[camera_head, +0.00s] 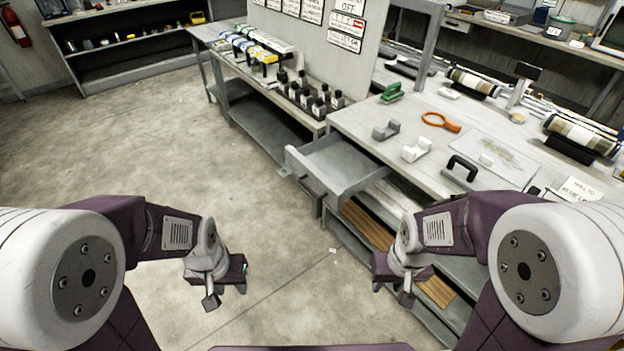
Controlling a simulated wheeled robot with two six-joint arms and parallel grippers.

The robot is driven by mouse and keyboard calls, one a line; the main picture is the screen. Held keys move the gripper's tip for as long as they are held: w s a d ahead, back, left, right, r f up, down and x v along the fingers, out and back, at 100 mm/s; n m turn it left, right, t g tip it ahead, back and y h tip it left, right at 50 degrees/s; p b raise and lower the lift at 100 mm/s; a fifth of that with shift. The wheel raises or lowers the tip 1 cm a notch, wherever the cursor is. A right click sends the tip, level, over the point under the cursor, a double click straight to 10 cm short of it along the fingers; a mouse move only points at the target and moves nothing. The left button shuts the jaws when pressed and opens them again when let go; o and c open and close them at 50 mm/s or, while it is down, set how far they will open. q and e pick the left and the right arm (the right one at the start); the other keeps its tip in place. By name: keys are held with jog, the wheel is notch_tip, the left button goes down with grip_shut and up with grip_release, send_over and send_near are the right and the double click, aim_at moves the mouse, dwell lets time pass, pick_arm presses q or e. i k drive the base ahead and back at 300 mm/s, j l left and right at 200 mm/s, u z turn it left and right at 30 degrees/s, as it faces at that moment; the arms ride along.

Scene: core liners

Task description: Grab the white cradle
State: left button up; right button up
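The white cradle (416,149) sits on the workbench, a small U-shaped piece with two raised ends. A similar grey cradle (386,130) lies to its left and a little farther back. My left gripper (228,291) hangs over the floor at the left, well away from the bench. My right gripper (393,290) is in front of the bench, lower in the picture than the white cradle and apart from it. Both grippers are small and point down, and their finger openings are not clear. I see nothing held in either one.
An open drawer (335,165) juts from the bench front, left of the white cradle. Bottles (310,98) stand on the side bench.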

aim_at(411, 155)
jog(key=i+l+u, duration=0.4)
jog(key=l, duration=0.25)
jog(key=l+u, duration=0.2)
jog(key=l, duration=0.15)
jog(key=i+l+u, duration=0.25)
jog(key=l, duration=0.15)
jog(key=l+u, duration=0.2)
jog(key=l, duration=0.15)
jog(key=k, duration=0.05)
